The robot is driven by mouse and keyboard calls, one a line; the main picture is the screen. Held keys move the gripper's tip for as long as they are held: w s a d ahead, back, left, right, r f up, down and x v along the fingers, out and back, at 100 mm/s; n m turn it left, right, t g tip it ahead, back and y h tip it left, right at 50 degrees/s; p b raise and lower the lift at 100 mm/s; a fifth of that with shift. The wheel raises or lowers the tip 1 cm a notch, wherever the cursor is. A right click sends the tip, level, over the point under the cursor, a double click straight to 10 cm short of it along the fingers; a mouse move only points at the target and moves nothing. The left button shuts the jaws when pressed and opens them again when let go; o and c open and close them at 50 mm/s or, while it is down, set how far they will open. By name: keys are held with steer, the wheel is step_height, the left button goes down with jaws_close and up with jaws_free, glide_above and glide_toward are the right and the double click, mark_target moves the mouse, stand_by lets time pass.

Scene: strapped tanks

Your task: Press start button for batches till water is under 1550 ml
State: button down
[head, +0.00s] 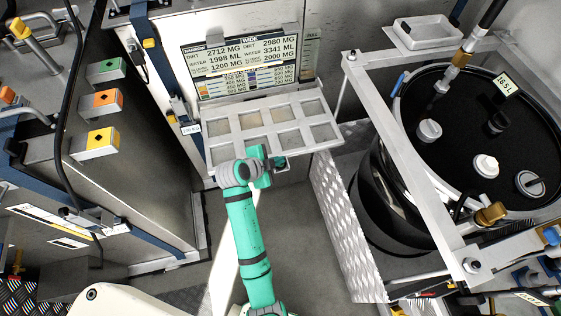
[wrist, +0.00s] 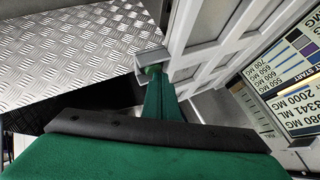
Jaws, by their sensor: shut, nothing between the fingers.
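The display board (head: 250,62) stands at the back centre of the head view. Its left column reads dirt 2712 MG, water 1998 ML and 1200 MG; its right column reads dirt 2980 MG, water 3341 ML and 2000 MG. It also shows, turned, in the wrist view (wrist: 292,88), with the word START on a yellow strip. Three box buttons sit on the left cabinet: green (head: 107,68), orange (head: 102,103) and yellow (head: 100,142); I cannot read their labels. My gripper (head: 277,163) is shut and empty at the tray's front edge; its fingers show in the wrist view (wrist: 153,72).
A grey tray with several compartments (head: 207,143) juts out below the display. A black tank (head: 480,100) in a metal frame stands at right, its tag reading 16.5 L. A tread-plate panel (head: 345,225) stands between. Grey floor (head: 185,297) lies clear left of my arm.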

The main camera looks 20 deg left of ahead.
stand_by(0.4)
steer(key=shift+r, duration=0.9)
steer(key=shift+r, duration=0.15)
steer(key=shift+r, duration=2.35)
